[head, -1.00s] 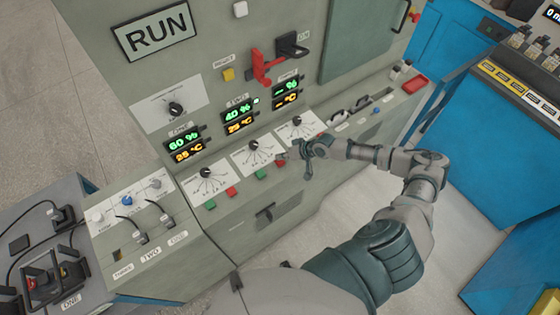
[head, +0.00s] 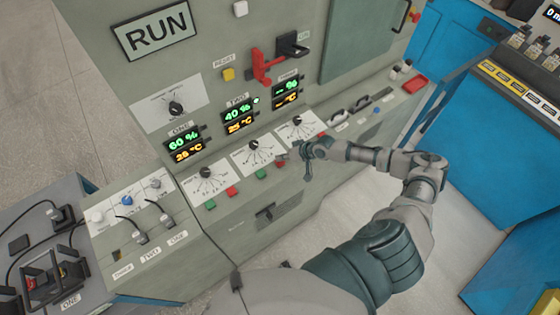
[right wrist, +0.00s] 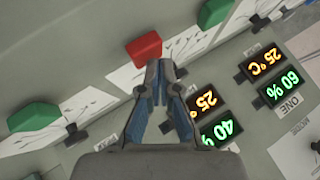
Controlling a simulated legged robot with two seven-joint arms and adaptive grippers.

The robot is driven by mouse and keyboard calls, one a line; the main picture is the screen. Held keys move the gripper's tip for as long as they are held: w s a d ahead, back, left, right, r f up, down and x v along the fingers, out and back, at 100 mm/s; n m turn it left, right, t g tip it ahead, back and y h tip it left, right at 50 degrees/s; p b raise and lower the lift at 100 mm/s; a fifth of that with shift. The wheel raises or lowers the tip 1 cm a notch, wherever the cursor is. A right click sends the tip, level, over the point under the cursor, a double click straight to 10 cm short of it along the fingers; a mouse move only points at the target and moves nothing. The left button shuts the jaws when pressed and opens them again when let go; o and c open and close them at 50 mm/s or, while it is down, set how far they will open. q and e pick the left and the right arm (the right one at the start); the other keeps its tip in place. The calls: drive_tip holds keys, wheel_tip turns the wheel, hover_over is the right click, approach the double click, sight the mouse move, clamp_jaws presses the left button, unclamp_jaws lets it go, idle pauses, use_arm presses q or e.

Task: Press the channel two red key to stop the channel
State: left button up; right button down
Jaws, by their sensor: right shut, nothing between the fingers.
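Channel two's red key (head: 281,162) sits on the sloped ledge of the grey panel, beside its green key (head: 261,174). Channel two's display (head: 239,115) reads 40 % and 25 °C, with a small green light beside it. My right gripper (head: 297,150) is shut and empty, just above and beside the red key. In the right wrist view its fingertips (right wrist: 158,66) overlap the lower right edge of the red key (right wrist: 143,47). I cannot tell whether they touch it. My left gripper is not in view.
Channel one's green key (head: 210,205) and red key (head: 232,191) lie to the left. Another green key (right wrist: 33,116) shows left in the right wrist view. A red lever (head: 265,67) sticks out above the displays. Blue cabinets stand right.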

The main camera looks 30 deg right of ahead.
sight(281, 162)
drive_tip(key=shift+f, duration=0.35)
idle(0.5)
drive_tip(key=shift+r+p, duration=0.75)
drive_tip(key=shift+r, duration=0.1)
drive_tip(key=shift+r, duration=0.15)
wheel_tip(281, 162, up, 5)
drive_tip(key=p, duration=0.4)
drive_tip(key=shift+p, duration=0.4)
drive_tip(key=shift+a+f, duration=0.15)
drive_tip(key=shift+f, duration=0.05)
